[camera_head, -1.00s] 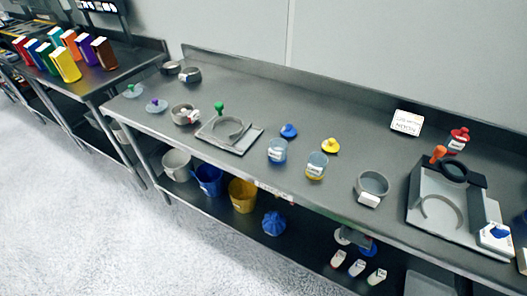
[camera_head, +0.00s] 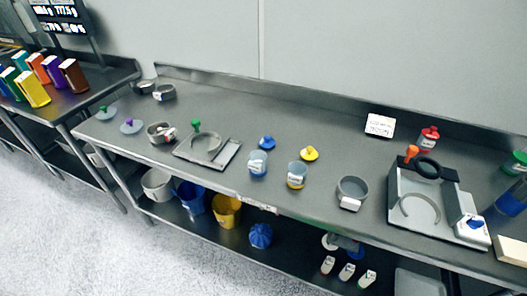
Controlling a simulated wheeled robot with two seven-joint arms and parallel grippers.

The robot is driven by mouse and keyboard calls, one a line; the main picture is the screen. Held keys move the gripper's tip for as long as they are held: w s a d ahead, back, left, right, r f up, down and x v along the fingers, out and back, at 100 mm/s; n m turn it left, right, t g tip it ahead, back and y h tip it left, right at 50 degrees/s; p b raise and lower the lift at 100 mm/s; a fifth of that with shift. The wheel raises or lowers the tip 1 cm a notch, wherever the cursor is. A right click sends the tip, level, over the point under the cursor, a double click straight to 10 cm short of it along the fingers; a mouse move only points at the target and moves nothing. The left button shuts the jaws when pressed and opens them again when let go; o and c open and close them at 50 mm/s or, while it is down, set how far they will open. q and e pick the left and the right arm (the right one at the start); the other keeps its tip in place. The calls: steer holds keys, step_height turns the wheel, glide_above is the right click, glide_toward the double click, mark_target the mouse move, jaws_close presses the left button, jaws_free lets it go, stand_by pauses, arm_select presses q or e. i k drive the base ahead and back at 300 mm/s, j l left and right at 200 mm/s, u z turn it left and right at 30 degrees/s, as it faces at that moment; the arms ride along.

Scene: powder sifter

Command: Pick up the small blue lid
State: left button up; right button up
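The small blue lid (camera_head: 267,142) lies on the grey metal table (camera_head: 330,140), near the middle of the picture. It has a raised knob and sits just behind a clear jar with a blue band (camera_head: 257,163). A similar yellow lid (camera_head: 309,153) lies to its right, behind a clear jar with a yellow band (camera_head: 297,175). Nothing covers the blue lid. Neither of my grippers shows in this view.
A grey plate fixture with a green knob (camera_head: 207,146) stands left of the lid. A grey bowl (camera_head: 352,193) and a larger grey machine (camera_head: 435,205) stand to the right. Buckets sit on the shelf below. The table behind the lid is clear.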

mark_target(266, 143)
steer(key=i+u, duration=0.2)
steer(key=u, duration=0.2)
steer(key=i+j+u, duration=0.1)
steer(key=u, duration=0.35)
steer(key=i+l, duration=0.05)
steer(key=i, duration=0.05)
